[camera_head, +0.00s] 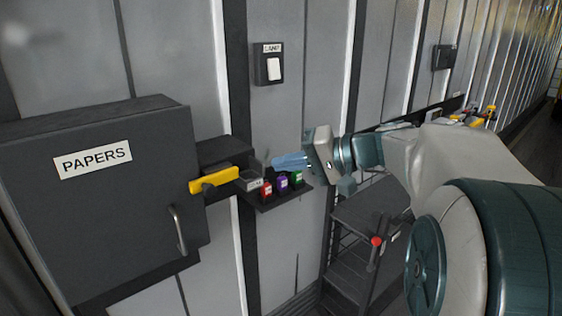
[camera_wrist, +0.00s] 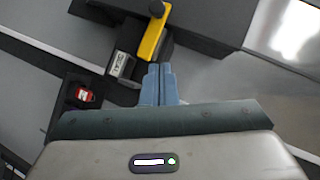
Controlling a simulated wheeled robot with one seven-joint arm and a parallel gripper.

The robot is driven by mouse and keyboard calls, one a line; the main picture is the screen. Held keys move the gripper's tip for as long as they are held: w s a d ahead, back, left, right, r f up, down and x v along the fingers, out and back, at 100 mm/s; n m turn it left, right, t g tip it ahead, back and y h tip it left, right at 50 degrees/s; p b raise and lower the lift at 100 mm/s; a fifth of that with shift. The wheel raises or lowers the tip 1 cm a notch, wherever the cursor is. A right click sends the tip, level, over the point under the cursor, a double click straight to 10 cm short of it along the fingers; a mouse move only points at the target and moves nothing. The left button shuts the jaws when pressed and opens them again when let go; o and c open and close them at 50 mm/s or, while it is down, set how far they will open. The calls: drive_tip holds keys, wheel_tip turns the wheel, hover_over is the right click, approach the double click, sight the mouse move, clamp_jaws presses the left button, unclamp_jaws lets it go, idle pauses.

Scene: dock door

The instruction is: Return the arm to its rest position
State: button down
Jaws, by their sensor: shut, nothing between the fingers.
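My gripper (camera_head: 280,162) is shut and empty, at the end of my arm, which reaches in from the right. In the head view it appears in front of the wall, just above a small dark shelf with coloured items. In the wrist view its blue fingers (camera_wrist: 158,84) lie together, pointing towards a yellow handle (camera_wrist: 152,38) and a small grey labelled block (camera_wrist: 122,66). I cannot tell the exact gap to them; no contact is visible.
A dark cabinet labelled PAPERS (camera_head: 100,215) stands left, its door shut. The small shelf (camera_head: 270,202) holds red, purple and green items. A lamp switch (camera_head: 270,66) is on the wall above. A dark stepped unit (camera_head: 350,250) with a red-knobbed lever (camera_head: 376,241) stands below my arm.

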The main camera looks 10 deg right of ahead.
drive_tip(key=s+a+f+g+h, duration=0.4)
drive_tip(key=s+f, duration=0.6)
drive_tip(key=f, duration=0.1)
drive_tip(key=s+d+f+n+h, duration=0.2)
drive_tip(key=s+d+f+h, duration=0.2)
drive_tip(key=s+f+h, duration=0.4)
drive_tip(key=shift+s+f+n+g, duration=0.3)
drive_tip(key=shift+s+f+g, duration=0.1)
drive_tip(key=shift+s+f, duration=0.3)
